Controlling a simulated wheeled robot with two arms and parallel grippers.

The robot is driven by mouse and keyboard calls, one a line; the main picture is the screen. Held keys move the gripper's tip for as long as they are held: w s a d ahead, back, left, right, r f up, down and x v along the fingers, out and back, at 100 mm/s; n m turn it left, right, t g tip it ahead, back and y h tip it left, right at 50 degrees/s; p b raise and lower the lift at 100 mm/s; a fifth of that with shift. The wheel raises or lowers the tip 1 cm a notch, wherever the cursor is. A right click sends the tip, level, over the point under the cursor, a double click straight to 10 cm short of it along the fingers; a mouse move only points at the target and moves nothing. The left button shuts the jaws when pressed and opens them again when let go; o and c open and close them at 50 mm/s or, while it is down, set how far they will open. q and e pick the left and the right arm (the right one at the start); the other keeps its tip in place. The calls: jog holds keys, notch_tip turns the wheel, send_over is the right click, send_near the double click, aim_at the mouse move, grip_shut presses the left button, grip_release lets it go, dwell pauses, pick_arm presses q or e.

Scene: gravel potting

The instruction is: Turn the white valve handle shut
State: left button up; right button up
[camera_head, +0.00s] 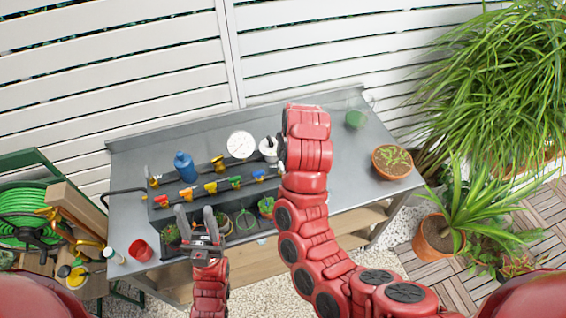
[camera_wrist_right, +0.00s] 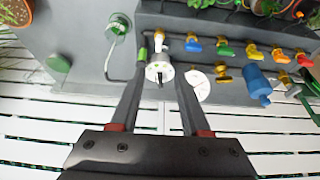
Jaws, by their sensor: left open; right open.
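A white rounded fitting (camera_head: 268,150) with brass behind it, which looks like the white valve handle's unit, stands at the right end of the valve row. It also shows in the right wrist view (camera_wrist_right: 160,73), with a small dark piece on its face; whether its handle is turned cannot be told. My right gripper (camera_wrist_right: 160,66) is open, its long dark fingers on either side of this fitting in that view; contact cannot be made out. My left gripper (camera_head: 196,216) is open and empty at the bench's front, by the potted plants.
Coloured valves (camera_head: 211,187) line the dark rack to the left. A red cup (camera_head: 141,250) is front left.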

jog(key=b, duration=1)
send_over(282, 165)
jog(key=s, duration=0.3)
notch_tip(282, 165, down, 11)
jog(key=f+p, duration=0.1)
jog(key=w+f+p, duration=0.1)
jog(key=p, duration=0.1)
jog(key=shift+w+d+p, duration=0.2)
jog(key=shift+w+p, duration=0.1)
jog(key=shift+w+a+f, duration=0.1)
jog(key=shift+w+f, duration=0.1)
jog(key=shift+f, duration=0.4)
jog(key=shift+w+f, duration=0.15)
jog(key=shift+f, duration=0.2)
jog(key=shift+c, duration=0.3)
grip_shut()
